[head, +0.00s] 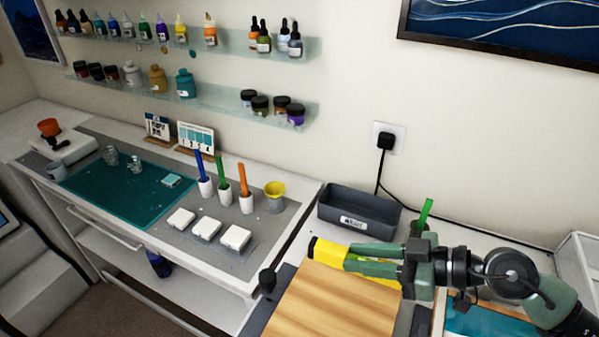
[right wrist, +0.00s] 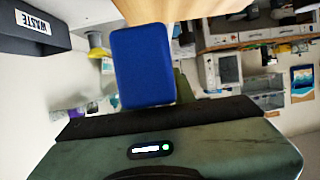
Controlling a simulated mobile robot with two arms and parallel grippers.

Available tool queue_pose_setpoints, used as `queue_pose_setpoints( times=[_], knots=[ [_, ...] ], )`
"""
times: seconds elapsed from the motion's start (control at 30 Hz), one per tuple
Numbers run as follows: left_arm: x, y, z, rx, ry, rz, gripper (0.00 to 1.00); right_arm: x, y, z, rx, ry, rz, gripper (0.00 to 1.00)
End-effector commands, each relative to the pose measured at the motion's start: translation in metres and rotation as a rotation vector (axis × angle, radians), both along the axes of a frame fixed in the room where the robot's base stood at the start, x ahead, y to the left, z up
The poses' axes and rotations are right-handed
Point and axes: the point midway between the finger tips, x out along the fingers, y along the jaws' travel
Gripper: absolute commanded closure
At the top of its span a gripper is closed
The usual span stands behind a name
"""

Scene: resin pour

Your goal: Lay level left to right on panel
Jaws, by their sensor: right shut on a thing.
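The level (head: 327,252) is a yellow bar with a black end, along the far edge of the wooden panel (head: 330,308). My right gripper (head: 348,257) comes in from the right and is shut on the level; its fingers hide part of the bar. I cannot tell whether the level touches the panel. The right wrist view shows a blue block (right wrist: 143,65) in front of the gripper body; I cannot tell what it is. The panel's wood shows at the top of that view (right wrist: 150,10). My left gripper is out of view.
A dark waste bin (head: 358,212) stands behind the panel, near a wall plug with a cord. A white bench on the left holds a teal mat (head: 125,190), white blocks, coloured sticks in cups and a yellow funnel cup (head: 275,190). A blue-topped board (head: 485,320) lies right of the panel.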

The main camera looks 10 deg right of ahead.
Motion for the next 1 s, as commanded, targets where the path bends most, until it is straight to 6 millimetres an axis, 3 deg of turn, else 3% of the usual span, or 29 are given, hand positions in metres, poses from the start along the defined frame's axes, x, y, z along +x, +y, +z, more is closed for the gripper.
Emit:
queue_pose_setpoints(
  times=[0.17, 0.5, 0.63, 0.77, 1.0],
  knots=[
    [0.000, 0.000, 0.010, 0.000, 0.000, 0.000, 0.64, 0.000, 0.001, 0.015, -0.001, -0.002, 0.000, 1.00],
    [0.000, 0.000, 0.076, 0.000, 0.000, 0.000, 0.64, -0.004, 0.018, 0.125, -0.007, -0.003, -0.018, 1.00],
    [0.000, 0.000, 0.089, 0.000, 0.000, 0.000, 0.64, -0.006, 0.024, 0.149, -0.003, -0.003, -0.022, 1.00],
    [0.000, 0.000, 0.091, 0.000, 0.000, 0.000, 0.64, -0.007, 0.026, 0.149, 0.001, 0.002, -0.026, 1.00],
    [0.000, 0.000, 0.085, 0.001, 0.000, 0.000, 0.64, -0.008, 0.026, 0.089, 0.003, 0.007, -0.029, 1.00]
  ],
)
